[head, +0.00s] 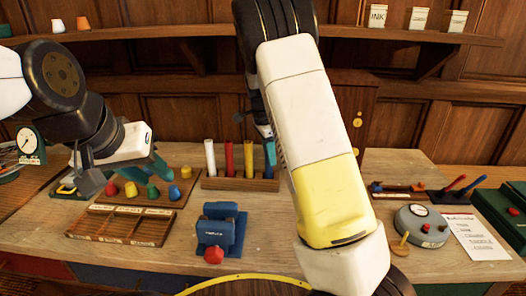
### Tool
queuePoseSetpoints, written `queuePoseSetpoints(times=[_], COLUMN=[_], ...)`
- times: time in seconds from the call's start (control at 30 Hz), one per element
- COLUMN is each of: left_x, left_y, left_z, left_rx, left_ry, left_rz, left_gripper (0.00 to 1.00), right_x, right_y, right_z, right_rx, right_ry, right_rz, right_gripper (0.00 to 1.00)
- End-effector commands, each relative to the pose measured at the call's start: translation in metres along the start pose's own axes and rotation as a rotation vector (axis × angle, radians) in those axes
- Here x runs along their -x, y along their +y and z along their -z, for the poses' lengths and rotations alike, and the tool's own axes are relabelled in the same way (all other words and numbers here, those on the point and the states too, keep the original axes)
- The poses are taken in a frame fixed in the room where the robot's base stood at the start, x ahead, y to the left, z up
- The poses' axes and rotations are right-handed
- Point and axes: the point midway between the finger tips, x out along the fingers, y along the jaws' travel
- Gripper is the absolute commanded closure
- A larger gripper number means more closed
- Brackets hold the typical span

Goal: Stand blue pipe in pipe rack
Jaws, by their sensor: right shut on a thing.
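The pipe rack (228,184) is a long low wooden block at the back middle of the table. White (210,158), red (229,158) and yellow (248,158) pipes stand upright in it. The blue pipe (270,154) is upright at the rack's right end, its top in my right gripper (265,131). My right arm hides much of that gripper, and I cannot tell how deep the pipe's lower end sits. My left gripper (121,172) is at the left, above the coloured pegs, its fingers apart and empty.
A wooden compartment tray (124,226) and a blue device (220,232) with a red knob lie in front. Coloured pegs (131,190) stand at the left. A round grey gauge (422,226), a paper sheet (474,238) and a green box (500,215) are at the right.

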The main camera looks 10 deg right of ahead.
Motion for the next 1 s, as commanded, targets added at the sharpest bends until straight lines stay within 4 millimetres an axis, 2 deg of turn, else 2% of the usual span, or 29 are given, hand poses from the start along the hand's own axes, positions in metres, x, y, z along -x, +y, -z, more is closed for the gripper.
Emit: queuePoseSetpoints(times=[0.13, 0.17, 0.27, 0.67, 0.77, 1.0], left_x=[0.0, 0.0, 0.0, 0.0, 0.0, 0.0], left_y=[0.0, 0.0, 0.0, 0.0, 0.0, 0.0], left_z=[0.0, 0.0, 0.0, 0.0, 0.0, 0.0], left_rx=[0.0, 0.0, 0.0, 0.0, 0.0, 0.0], left_ry=[0.0, 0.0, 0.0, 0.0, 0.0, 0.0], left_rz=[0.0, 0.0, 0.0, 0.0, 0.0, 0.0], left_gripper=[0.64, 0.64, 0.64, 0.64, 0.64, 0.64], right_x=[-0.002, -0.003, -0.002, 0.003, 0.016, 0.068], right_y=[0.0, 0.0, 0.0, -0.001, -0.001, -0.001], right_z=[0.0, -0.001, -0.001, 0.0, 0.0, 0.0], right_rx=[0.0, 0.001, 0.001, 0.001, 0.002, 0.001], right_ry=[0.0, 0.0, 0.0, 0.0, 0.001, 0.0], right_rz=[-0.001, -0.001, -0.001, 0.002, 0.004, 0.005], right_gripper=[1.0, 0.73, 0.53, 0.53, 0.53, 0.53])
